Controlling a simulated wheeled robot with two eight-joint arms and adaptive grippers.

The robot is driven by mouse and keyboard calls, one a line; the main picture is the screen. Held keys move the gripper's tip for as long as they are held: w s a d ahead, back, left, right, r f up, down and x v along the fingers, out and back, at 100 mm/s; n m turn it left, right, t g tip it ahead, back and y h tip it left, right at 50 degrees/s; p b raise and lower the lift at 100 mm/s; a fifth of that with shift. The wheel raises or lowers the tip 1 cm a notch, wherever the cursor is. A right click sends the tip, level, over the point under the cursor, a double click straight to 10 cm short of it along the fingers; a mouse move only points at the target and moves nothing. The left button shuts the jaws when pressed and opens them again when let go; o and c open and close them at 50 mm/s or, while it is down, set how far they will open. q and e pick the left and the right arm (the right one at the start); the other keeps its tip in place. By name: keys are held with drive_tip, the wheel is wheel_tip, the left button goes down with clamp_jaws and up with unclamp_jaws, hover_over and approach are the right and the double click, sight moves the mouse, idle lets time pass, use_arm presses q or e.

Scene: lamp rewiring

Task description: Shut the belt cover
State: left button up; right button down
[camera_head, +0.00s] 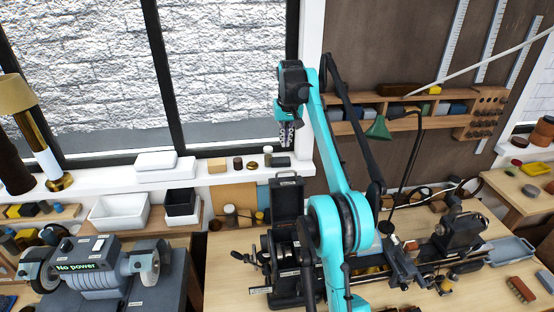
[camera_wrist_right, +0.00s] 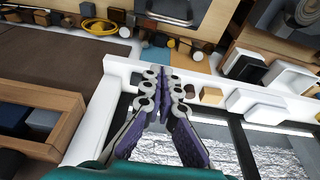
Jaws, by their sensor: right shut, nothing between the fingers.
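The black belt cover (camera_head: 287,197) stands upright, swung open, at the left end of the small lathe (camera_head: 290,255) on the workbench. A dark, rimmed panel that looks like the cover also shows at the top of the right wrist view (camera_wrist_right: 172,12). My right gripper (camera_head: 287,140) is raised in front of the window, above and apart from the cover. Its fingers (camera_wrist_right: 160,78) are together and hold nothing. My right arm hides part of the lathe's middle. My left gripper is out of view.
A white sill (camera_head: 90,182) with boxes and small jars runs below the window. A bench grinder (camera_head: 95,275) stands at left, its display reading "No power". A green lamp shade (camera_head: 378,128) hangs by the wall shelf (camera_head: 437,122). Air around the gripper looks free.

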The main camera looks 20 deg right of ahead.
drive_tip(key=a+x, duration=0.1)
drive_tip(key=x, duration=0.9)
drive_tip(key=s, duration=0.2)
drive_tip(key=s+p, duration=0.1)
drive_tip(key=s, duration=0.1)
drive_tip(key=shift+a+r, duration=0.1)
drive_tip(key=shift+r, duration=0.3)
drive_tip(key=shift+f, duration=0.1)
drive_tip(key=shift+s, duration=0.1)
